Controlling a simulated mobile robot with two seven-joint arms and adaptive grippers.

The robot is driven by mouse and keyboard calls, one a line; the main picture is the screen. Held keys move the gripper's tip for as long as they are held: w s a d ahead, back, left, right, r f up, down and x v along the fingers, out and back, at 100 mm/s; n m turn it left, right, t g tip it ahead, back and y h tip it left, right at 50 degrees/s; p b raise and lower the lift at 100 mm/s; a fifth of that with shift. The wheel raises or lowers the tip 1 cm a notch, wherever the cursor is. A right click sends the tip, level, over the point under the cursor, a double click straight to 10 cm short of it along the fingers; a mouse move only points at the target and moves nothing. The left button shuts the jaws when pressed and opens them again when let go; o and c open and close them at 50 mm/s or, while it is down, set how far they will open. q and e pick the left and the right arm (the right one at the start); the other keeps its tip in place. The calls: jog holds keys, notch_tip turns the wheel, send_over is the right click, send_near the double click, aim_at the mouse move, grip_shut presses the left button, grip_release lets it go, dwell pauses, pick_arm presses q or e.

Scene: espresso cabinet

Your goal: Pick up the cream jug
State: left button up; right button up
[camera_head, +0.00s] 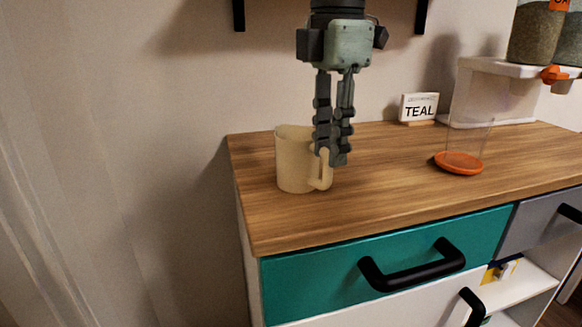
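The cream jug (294,162) stands upright on the wooden counter near its left end, with its handle (326,172) to the right. My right gripper (333,157) comes straight down from above, its fingertips at the jug's handle. Its two fingers look close together and overlap the handle in the picture. I cannot tell whether they grip the handle or are only beside it. The jug appears to rest on the counter. My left gripper is not in view.
A sign reading TEAL (418,108) stands by the wall. An orange disc (459,164) lies under a clear vessel at right, near a white dispenser stand (500,67). A teal drawer (330,272) with a black handle is below the counter. The counter front is clear.

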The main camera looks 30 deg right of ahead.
aim_at(327, 173)
notch_tip(327, 173, down, 5)
jog(key=shift+w+f, duration=0.15)
jog(key=shift+c, duration=0.4)
grip_shut()
